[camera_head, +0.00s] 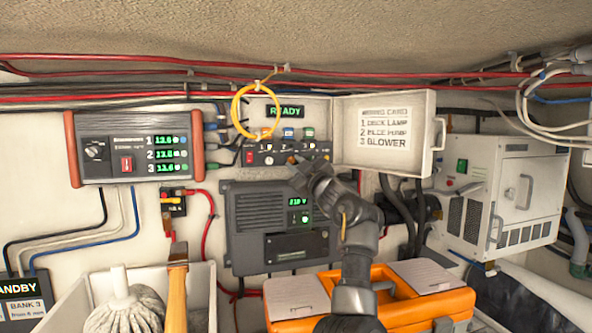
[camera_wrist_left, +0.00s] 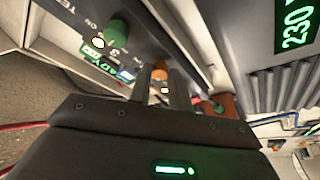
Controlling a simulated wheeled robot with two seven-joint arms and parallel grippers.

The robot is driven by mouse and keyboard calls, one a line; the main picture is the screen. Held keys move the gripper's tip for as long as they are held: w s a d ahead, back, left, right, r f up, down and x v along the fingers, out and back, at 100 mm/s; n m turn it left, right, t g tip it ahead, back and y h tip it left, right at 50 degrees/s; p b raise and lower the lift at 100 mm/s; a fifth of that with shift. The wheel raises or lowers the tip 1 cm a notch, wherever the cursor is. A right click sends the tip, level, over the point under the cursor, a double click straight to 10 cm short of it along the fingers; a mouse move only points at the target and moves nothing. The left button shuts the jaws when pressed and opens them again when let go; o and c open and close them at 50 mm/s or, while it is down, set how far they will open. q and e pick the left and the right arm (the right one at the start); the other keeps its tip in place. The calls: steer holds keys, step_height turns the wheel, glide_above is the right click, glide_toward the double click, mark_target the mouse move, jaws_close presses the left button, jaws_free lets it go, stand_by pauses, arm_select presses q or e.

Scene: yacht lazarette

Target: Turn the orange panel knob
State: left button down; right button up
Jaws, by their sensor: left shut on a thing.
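The orange panel knob (camera_wrist_left: 160,71) shows in the left wrist view, between the tips of my left gripper's two fingers (camera_wrist_left: 160,90). The fingers are shut on it. In the head view my left gripper (camera_head: 303,172) reaches up to the lower edge of the black switch strip (camera_head: 285,152) and hides most of the knob there. A green knob (camera_wrist_left: 118,32) sits beside the orange one in the wrist view. A lit green READY display (camera_head: 285,112) is above the strip. My right gripper is not in view.
An open white cover (camera_head: 383,130) with a wiring card stands right of the strip. A yellow cable loop (camera_head: 238,112) hangs at its left. A grey unit (camera_head: 270,225) is below. An orange case (camera_head: 290,300) and a bin with a mallet (camera_head: 177,290) are in front.

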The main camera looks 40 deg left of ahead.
arm_select(q)
steer(key=shift+n, duration=0.7)
steer(key=shift+g, duration=0.5)
steer(key=c, duration=1.3)
jaws_free()
